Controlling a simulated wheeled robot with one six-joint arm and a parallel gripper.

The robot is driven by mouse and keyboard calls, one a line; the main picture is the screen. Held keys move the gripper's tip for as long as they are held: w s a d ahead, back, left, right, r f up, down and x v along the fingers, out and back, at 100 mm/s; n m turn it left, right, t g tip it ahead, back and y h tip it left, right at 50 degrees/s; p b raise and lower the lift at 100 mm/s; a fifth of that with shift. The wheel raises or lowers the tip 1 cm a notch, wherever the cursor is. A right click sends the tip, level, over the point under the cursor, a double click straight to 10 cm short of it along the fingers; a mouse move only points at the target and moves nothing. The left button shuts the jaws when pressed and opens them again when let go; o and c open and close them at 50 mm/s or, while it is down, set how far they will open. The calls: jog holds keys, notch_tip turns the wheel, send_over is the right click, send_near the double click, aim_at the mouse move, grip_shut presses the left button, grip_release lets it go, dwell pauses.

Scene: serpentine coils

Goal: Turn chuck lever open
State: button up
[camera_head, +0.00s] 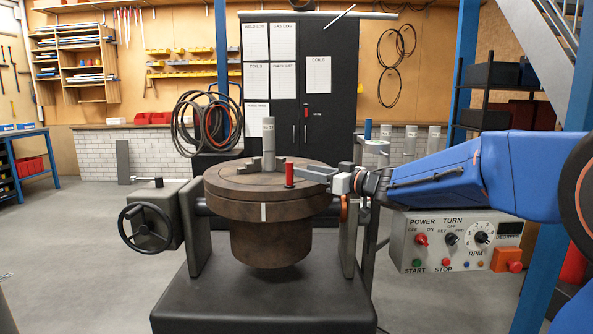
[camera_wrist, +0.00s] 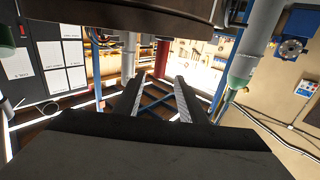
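The chuck is a round brown turntable (camera_head: 225,180) on a black stand, with a grey upright cylinder (camera_head: 268,140) at its middle. A red upright handle (camera_head: 289,175), which looks like the chuck lever, stands near the front right of its top. My gripper (camera_head: 303,173) reaches in from the right, its fingertips close to the red handle. In the wrist view my gripper (camera_wrist: 160,80) is open, its two dark fingers apart. The red handle (camera_wrist: 163,58) appears just beyond the tips, within the gap's line. I cannot tell whether it touches a finger.
A control box (camera_head: 455,242) with knobs and buttons stands below my arm at right. A black handwheel (camera_head: 150,228) is on the chuck stand's left. The floor at left is clear.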

aim_at(290, 182)
jog(key=v, duration=0.7)
jog(key=shift+s+d, duration=0.15)
jog(key=shift+d, duration=0.05)
jog(key=shift+r, duration=0.1)
jog(key=c, duration=0.5)
jog(key=shift+a+n, duration=0.1)
jog(key=shift+n, duration=0.2)
grip_shut()
jog(key=a+f+n+g+y, duration=0.1)
jog(key=a+f+n, duration=0.15)
jog(key=n, duration=0.65)
jog(key=a+f+n+g, duration=0.1)
jog(key=a+n, duration=0.3)
jog(key=n, duration=0.5)
jog(key=shift+n, duration=0.4)
jog(key=shift+w+a+f, duration=0.1)
jog(key=shift+w+a, duration=0.65)
jog(key=shift+w, duration=0.55)
jog(key=shift+w+a, duration=0.75)
jog(key=shift+w, duration=0.5)
jog(key=shift+w+a+f, duration=0.1)
jog(key=shift+w+a, duration=0.65)
jog(key=shift+w, duration=0.55)
